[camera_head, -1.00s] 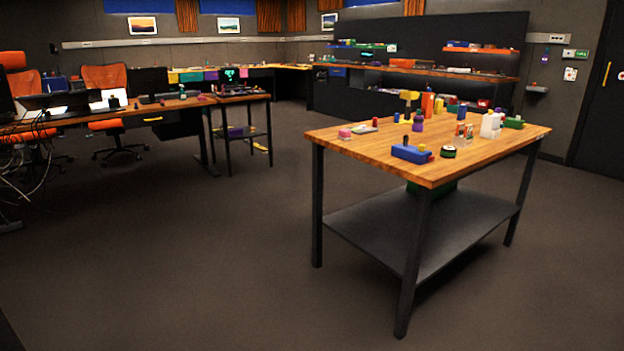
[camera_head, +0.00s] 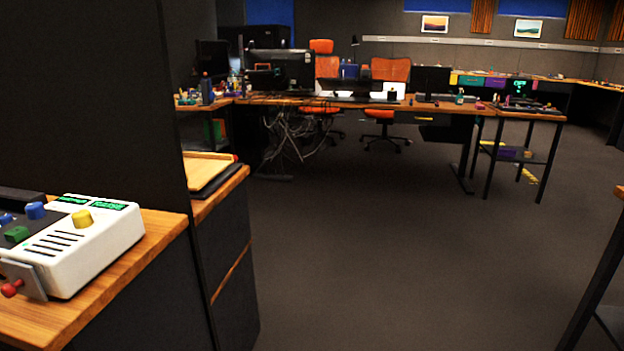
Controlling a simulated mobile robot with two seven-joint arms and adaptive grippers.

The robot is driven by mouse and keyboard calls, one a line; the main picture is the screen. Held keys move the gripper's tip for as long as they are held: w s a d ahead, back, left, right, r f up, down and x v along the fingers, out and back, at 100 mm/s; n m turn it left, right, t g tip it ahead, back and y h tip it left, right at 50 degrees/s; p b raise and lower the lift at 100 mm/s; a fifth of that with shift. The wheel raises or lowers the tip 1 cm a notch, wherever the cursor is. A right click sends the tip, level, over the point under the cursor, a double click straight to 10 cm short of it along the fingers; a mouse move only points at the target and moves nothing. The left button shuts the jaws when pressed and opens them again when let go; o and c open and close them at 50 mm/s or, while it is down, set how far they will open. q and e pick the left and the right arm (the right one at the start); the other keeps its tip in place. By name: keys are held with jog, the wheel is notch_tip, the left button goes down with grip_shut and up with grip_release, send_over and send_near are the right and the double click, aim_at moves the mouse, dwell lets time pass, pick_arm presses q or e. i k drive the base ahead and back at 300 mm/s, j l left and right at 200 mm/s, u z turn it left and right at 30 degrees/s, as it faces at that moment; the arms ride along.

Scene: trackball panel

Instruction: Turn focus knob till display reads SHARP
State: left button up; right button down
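A white panel device (camera_head: 85,243) sits on a wooden-topped counter at the left edge, partly cut off by the frame. A yellow knob (camera_head: 82,218) stands on its top. Two small green-lit displays (camera_head: 108,205) lie behind the knob; their text is too small to read. A blue knob (camera_head: 36,210) and a green control (camera_head: 17,234) are on its dark section. A red-tipped lever (camera_head: 12,288) is on its front. I cannot tell which knob is the focus knob. Neither of my grippers is in view.
The counter (camera_head: 150,262) has a tall dark partition (camera_head: 110,90) behind it. A dark cabinet (camera_head: 235,275) with a wooden tray (camera_head: 205,167) on it stands beyond. Clear dark floor (camera_head: 400,260) fills the middle. A table leg (camera_head: 592,285) is at the right edge.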

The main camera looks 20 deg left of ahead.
aim_at(35, 211)
jog(key=i+u, duration=0.15)
jog(key=u, duration=0.25)
jog(key=i+l+u, duration=0.1)
jog(key=u, duration=0.3)
jog(key=i+l+u, duration=0.15)
jog(key=u, duration=0.2)
jog(key=i+l+u, duration=0.1)
jog(key=u, duration=0.3)
jog(key=i+l+u, duration=0.15)
jog(key=u, duration=0.2)
jog(key=l+u, duration=0.4)
jog(key=i+l+u, duration=0.15)
jog(key=l+u, duration=0.2)
jog(key=i+l+u, duration=0.5)
jog(key=l, duration=0.35)
jog(key=i, duration=0.05)
